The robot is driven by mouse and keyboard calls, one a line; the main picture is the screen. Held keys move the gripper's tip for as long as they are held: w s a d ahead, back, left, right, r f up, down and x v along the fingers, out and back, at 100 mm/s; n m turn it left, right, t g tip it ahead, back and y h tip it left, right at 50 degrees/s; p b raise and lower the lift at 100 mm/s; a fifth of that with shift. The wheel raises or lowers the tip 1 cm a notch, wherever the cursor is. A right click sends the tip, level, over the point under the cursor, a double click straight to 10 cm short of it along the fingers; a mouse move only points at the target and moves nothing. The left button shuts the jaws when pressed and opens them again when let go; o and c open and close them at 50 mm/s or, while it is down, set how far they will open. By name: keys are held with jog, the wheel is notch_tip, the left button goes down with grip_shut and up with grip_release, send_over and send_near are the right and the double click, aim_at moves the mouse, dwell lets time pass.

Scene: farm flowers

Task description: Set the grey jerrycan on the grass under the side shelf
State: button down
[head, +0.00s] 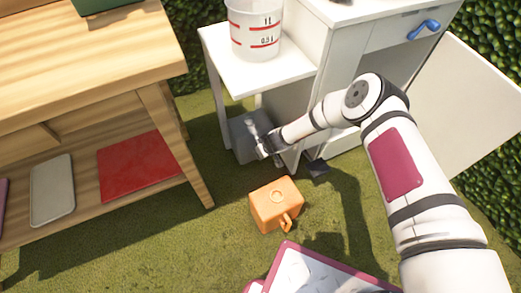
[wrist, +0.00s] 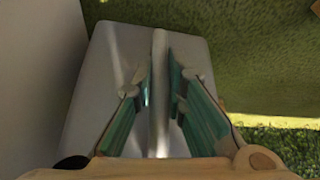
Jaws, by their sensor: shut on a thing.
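The grey jerrycan (head: 242,134) is under the white side shelf (head: 286,75), between its legs, partly hidden by my gripper (head: 264,147). In the wrist view the grey jerrycan (wrist: 95,92) fills the middle, and its pale handle bar runs between the fingers of my gripper (wrist: 161,82). My gripper is shut on that handle. The can looks upright and close to the grass (head: 225,225); I cannot tell if its base touches it.
An orange jerrycan (head: 270,208) stands on the grass in front of the shelf. A white bucket (head: 250,42) stands on the shelf. A wooden table (head: 80,62) is at left, a white cabinet (head: 345,50) at right. A pink-edged white item (head: 310,272) lies at the front.

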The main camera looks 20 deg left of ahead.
jog(key=shift+f+b, duration=0.85)
jog(key=shift+f, duration=1.25)
jog(key=c, duration=1.6)
grip_release()
jog(key=shift+s+f, duration=0.1)
jog(key=shift+f, duration=0.05)
jog(key=shift+c, duration=0.2)
jog(key=p+v, duration=0.4)
jog(key=v, duration=0.8)
jog(key=shift+p, duration=0.4)
